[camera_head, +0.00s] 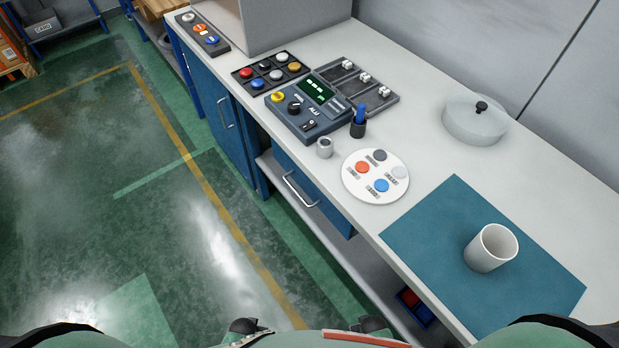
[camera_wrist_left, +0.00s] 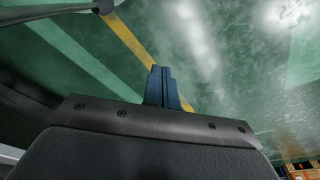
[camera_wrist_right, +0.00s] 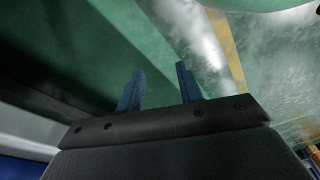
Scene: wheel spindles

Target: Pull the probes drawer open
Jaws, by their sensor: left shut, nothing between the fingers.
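A blue drawer front (camera_head: 325,208) with a pale bar handle (camera_head: 297,192) sits under the white worktop in the head view. It looks closed, close under the worktop edge. No label on it is legible. My left gripper (camera_wrist_left: 162,70) shows in the left wrist view with its fingers together, empty, above the green floor. My right gripper (camera_wrist_right: 160,72) shows in the right wrist view with its fingers apart and nothing between them, also over the floor. Neither gripper shows in the head view, and neither touches the handle in any view.
The worktop (camera_head: 430,172) carries a meter (camera_head: 308,112), a round white plate with coloured discs (camera_head: 375,192), a lidded pot (camera_head: 476,120) and a cup (camera_head: 490,248) on a teal mat (camera_head: 430,228). A blue cabinet door (camera_head: 215,105) stands left of the drawer. The floor in front is clear.

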